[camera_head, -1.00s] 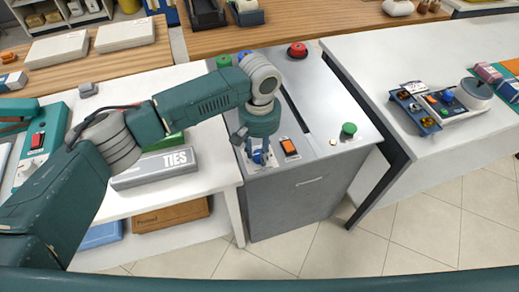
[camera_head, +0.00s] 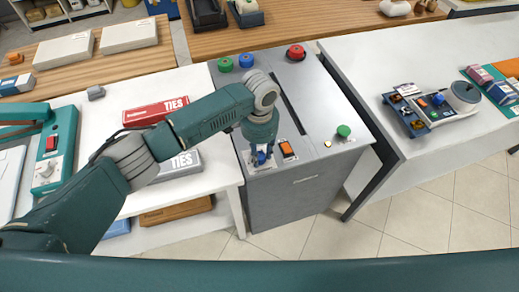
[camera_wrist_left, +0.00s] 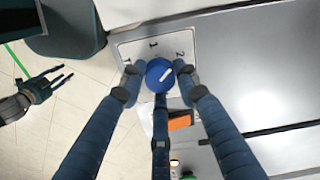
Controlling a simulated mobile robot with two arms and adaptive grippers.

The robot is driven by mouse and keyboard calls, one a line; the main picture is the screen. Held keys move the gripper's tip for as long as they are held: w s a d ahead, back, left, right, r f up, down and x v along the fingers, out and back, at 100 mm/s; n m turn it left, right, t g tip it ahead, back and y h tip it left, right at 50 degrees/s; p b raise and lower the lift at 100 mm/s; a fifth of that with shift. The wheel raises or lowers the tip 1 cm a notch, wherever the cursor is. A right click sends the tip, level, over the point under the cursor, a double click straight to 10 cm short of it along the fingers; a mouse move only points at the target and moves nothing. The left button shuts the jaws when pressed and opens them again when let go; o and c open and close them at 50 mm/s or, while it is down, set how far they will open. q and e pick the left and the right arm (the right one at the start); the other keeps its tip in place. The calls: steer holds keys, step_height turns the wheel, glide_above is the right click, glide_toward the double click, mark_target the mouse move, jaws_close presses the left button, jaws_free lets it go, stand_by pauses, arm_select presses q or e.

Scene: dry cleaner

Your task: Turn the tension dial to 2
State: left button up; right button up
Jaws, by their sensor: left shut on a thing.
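The tension dial (camera_wrist_left: 159,75) is a round blue knob with a white pointer line, on a light plate with number marks on the grey cabinet. In the left wrist view its pointer slants to the upper right, toward a mark that looks like a 2. My left gripper (camera_head: 261,158) is shut on the dial, with fingers on both sides of it. The dial also shows in the head view (camera_head: 261,157), partly hidden by the gripper. My right gripper (camera_wrist_left: 62,76) shows in the left wrist view, open and empty above the floor, away from the cabinet.
An orange switch (camera_head: 287,149) sits close beside the dial. The cabinet top (camera_head: 315,105) also bears a green button (camera_head: 343,131), a red button (camera_head: 296,52) and other knobs. A TIES box (camera_head: 155,110) lies on the white table to the left.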

mark_target(260, 155)
arm_select(q)
steer(key=shift+m+p, duration=0.35)
steer(key=shift+m, duration=0.65)
steer(key=o, duration=1.2)
steer(key=shift+c, duration=0.2)
step_height(260, 155, up, 12)
